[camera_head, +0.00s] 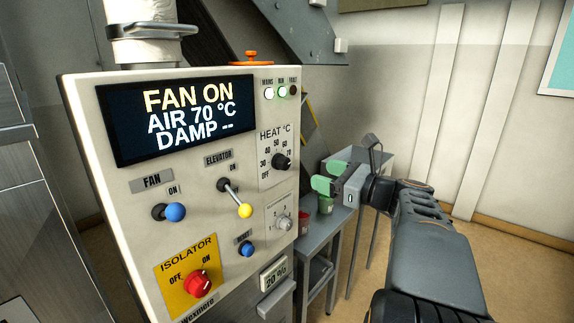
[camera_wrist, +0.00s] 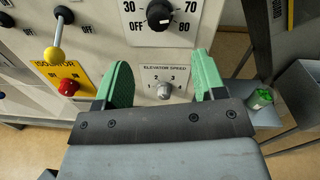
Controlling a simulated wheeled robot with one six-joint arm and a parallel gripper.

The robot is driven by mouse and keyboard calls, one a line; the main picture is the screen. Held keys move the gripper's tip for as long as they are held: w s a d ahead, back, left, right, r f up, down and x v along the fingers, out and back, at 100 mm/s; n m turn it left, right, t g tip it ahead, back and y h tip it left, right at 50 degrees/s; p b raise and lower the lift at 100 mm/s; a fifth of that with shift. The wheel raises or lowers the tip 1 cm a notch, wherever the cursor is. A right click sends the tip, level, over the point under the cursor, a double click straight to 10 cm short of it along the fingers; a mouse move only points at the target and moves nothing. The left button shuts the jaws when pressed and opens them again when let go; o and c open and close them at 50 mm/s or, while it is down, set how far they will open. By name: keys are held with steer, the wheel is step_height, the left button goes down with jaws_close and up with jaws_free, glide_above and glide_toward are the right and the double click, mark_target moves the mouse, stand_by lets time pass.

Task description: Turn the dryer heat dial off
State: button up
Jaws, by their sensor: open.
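The heat dial (camera_head: 281,162) is a black round knob on the right side of the cream control panel (camera_head: 120,190). A scale from OFF through 30 to 70 and beyond runs around it. In the wrist view the heat dial (camera_wrist: 159,15) is at the top middle, with its white mark toward the lower right, near 80. My gripper (camera_head: 327,178) is open and empty, to the right of the panel. In the wrist view its green fingers (camera_wrist: 160,82) are spread apart, with the elevator speed knob (camera_wrist: 164,90) showing between them. The fingers are not touching the heat dial.
The panel also carries a yellow-tipped elevator lever (camera_head: 245,210), a blue fan lever (camera_head: 174,212), a blue reset knob (camera_head: 246,248) and a red isolator knob (camera_head: 197,283). The display (camera_head: 180,117) reads FAN ON, AIR 70 °C. A grey side table (camera_head: 325,235) with small cups stands at right.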

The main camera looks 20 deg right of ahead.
mark_target(288, 164)
steer(key=p+x, duration=0.1)
steer(key=x, duration=1.1)
steer(key=c, duration=0.9)
